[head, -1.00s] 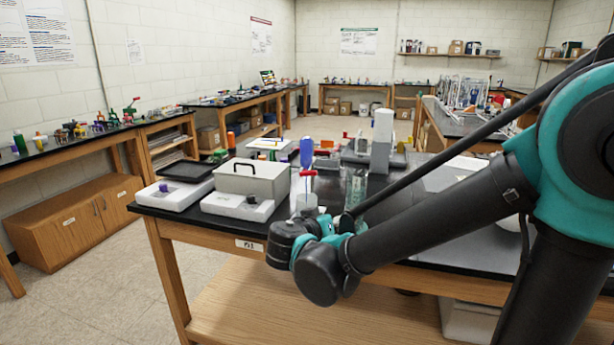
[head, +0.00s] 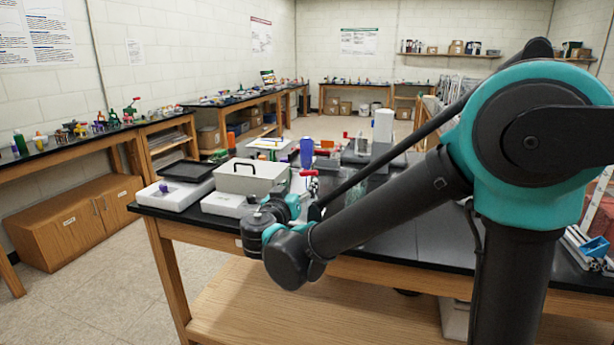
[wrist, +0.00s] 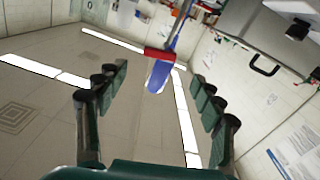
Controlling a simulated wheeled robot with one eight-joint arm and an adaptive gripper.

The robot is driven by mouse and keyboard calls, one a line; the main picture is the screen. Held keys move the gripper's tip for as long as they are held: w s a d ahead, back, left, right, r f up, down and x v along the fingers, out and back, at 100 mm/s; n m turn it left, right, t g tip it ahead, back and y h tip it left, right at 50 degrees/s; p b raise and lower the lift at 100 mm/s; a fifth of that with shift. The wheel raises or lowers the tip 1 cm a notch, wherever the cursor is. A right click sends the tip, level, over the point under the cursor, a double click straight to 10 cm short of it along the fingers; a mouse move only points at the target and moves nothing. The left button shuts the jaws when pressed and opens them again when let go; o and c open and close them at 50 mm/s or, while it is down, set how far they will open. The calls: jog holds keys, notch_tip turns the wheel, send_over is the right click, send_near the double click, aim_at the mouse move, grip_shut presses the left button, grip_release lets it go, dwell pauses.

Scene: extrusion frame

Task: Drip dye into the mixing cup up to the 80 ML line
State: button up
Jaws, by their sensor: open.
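My gripper (wrist: 158,98) is open and empty in the wrist view, with dark green fingers on both sides. A red piece (wrist: 159,55) and a blue piece (wrist: 158,77) show beyond and between the fingers, with a thin shaft above them; this view looks upside down. In the head view, the blue upright object (head: 306,152) stands on the bench, with a red-topped piece (head: 308,173) just in front of it. My wrist is at the bench's front edge and hides what is below the red piece. I cannot make out the mixing cup, its 80 ML line or the dye.
A grey box with a black handle (head: 246,184) stands left of my wrist; it also shows in the wrist view (wrist: 278,40). A white column (head: 383,128) stands behind my arm. The bench (head: 190,222) is crowded here.

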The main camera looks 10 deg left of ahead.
aim_at(308, 174)
jog(key=w, duration=0.8)
jog(key=shift+w+d, duration=0.2)
jog(key=shift+d, duration=0.1)
jog(key=shift+c, duration=0.5)
jog(key=c, duration=1.1)
jog(key=shift+o, duration=0.2)
